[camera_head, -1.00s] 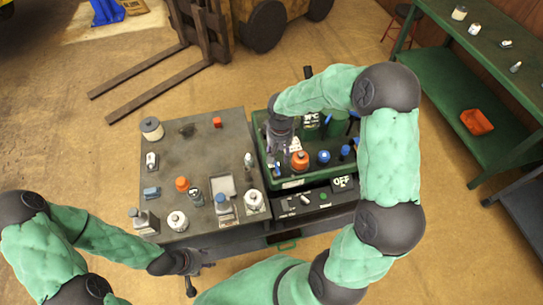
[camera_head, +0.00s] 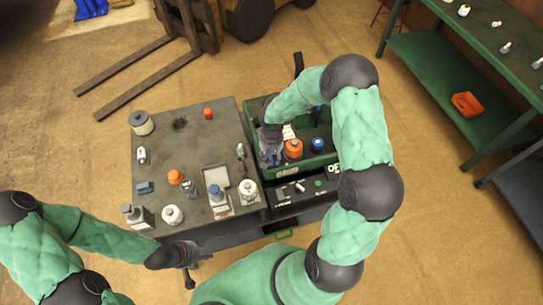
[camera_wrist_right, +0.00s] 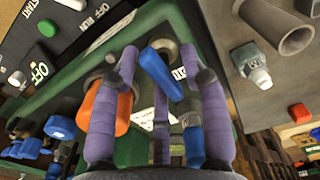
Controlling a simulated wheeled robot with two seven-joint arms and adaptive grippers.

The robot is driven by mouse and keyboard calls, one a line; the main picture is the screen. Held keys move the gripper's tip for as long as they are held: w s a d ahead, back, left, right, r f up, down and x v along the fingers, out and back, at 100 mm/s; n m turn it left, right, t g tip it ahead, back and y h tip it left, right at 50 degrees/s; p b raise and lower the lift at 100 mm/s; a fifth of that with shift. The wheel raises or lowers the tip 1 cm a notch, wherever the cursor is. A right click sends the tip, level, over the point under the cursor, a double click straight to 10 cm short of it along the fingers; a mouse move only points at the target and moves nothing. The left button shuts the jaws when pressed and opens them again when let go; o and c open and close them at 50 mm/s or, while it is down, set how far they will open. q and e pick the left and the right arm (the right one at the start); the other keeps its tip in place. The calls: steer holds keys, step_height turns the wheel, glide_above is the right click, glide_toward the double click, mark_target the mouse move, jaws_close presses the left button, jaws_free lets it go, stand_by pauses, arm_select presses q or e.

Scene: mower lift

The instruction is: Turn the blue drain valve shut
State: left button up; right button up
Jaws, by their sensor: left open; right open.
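The blue drain valve handle (camera_wrist_right: 162,74) shows in the right wrist view as a blue lever on a grey fitting at the side of the green machine (camera_wrist_right: 75,90). My right gripper (camera_wrist_right: 160,60) is open, with purple fingers to the left and right of the lever. I cannot tell whether any finger touches it. In the head view my right gripper (camera_head: 270,157) is at the left end of the green machine and hides most of the valve. My left gripper (camera_head: 188,266) is open and empty off the front edge of the grey table, far from the valve.
An orange cap (camera_head: 293,149) and a blue cap (camera_head: 317,144) stand on the machine close to my right gripper. The grey table (camera_head: 170,150) to its left holds bottles, a tray (camera_head: 216,178) and small parts. A switch panel (camera_head: 303,188) is in front.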

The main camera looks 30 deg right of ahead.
jaws_close()
